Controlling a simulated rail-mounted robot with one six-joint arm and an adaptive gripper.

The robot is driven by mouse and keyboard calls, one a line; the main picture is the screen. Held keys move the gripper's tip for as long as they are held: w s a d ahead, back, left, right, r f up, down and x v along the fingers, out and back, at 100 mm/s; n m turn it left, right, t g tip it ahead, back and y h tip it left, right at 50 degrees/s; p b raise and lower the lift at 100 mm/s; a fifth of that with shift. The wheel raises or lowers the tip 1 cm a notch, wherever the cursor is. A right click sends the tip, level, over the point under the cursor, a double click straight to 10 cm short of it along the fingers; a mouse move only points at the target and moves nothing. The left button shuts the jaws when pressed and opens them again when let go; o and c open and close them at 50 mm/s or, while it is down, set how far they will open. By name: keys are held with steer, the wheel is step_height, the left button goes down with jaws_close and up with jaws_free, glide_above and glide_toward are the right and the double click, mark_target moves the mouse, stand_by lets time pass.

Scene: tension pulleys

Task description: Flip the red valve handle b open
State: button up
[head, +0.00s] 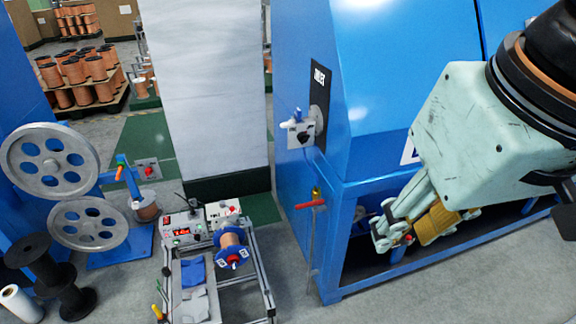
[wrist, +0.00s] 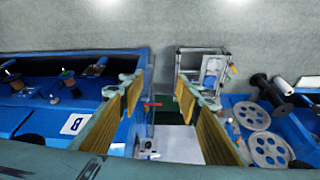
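A red valve handle (head: 311,204) sits on a thin upright pipe with a yellowish top, at the left front of the blue machine. It looks roughly level, sticking out crosswise from the pipe. In the wrist view a small red bar (wrist: 152,104) shows between my fingers, farther off. My gripper (head: 396,236) is to the right of the handle in the head view, apart from it, in front of the machine's lower frame. In the wrist view its two yellow-padded fingers (wrist: 158,88) are spread wide with nothing between them. I cannot read any letter on the handle.
The blue machine (head: 360,170) stands close behind my gripper. A small cart (head: 262,283) with a copper spool (head: 230,240) and control boxes stands left of the handle. Grey pulley wheels (head: 50,162) are at the far left. Bare floor lies between cart and machine.

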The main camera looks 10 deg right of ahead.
steer(key=shift+w+r, duration=0.1)
steer(key=shift+w, duration=0.15)
steer(key=c, duration=0.8)
steer(key=shift+w+r, duration=0.15)
steer(key=shift+w, duration=0.3)
jaws_close()
steer(key=w+f+g+p, duration=0.2)
steer(key=w+p, duration=0.3)
steer(key=w, duration=2.1)
steer(key=w+a+f+n+g+p, duration=0.1)
steer(key=w+f+p, duration=0.3)
steer(key=w+f, duration=1.7)
steer(key=shift+a+f+n+g, duration=0.3)
steer(key=shift+a+f+g, duration=0.25)
steer(key=shift+f, duration=0.2)
steer(key=shift+w, duration=0.1)
